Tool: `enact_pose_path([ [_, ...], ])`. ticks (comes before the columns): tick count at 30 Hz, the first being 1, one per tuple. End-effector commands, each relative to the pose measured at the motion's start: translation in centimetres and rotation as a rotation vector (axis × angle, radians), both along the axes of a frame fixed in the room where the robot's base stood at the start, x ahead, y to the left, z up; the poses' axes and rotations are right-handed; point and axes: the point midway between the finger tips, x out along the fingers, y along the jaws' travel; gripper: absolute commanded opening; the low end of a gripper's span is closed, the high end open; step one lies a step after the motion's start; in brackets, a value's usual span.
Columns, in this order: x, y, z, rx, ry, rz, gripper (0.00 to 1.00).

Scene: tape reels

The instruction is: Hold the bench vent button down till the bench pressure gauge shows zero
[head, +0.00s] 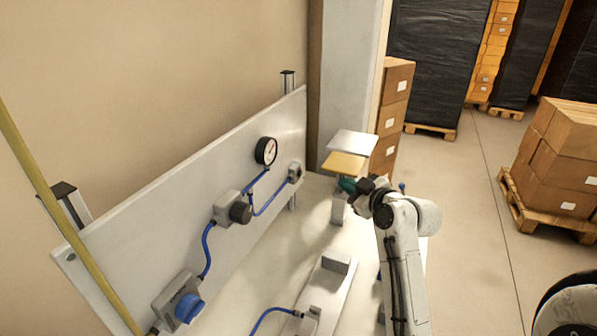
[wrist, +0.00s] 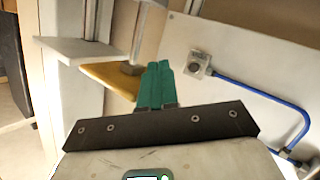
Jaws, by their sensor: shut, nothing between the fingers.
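The bench pressure gauge (head: 266,151) is a round dial with a black rim on the upright white panel. Its needle is too small to read. A small grey block (head: 295,172) sits near the panel's right end, with a blue hose running to it. In the wrist view this block (wrist: 199,64) shows a round face that looks like the vent button. I cannot tell whether it is pressed. My gripper (head: 347,186) has green fingers and is right of the block, apart from it. In the wrist view the fingers (wrist: 155,85) are shut together and empty, left of the block.
A yellow plate (head: 344,165) and a white plate (head: 353,143) are close behind my gripper. A black knob (head: 240,213) and a blue knob (head: 188,307) are on the panel, joined by blue hose. A grey fixture (head: 325,290) lies on the bench. Stacked cartons (head: 393,105) stand behind.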

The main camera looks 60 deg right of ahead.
Motion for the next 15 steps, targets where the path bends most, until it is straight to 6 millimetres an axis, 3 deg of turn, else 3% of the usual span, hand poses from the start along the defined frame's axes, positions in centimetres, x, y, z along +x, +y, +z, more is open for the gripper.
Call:
enact_pose_path([
  [8,0.3,0.0,0.0,0.000,0.000,0.001,0.00],
  [15,2.5,0.2,0.1,0.001,0.001,0.003,0.00],
])
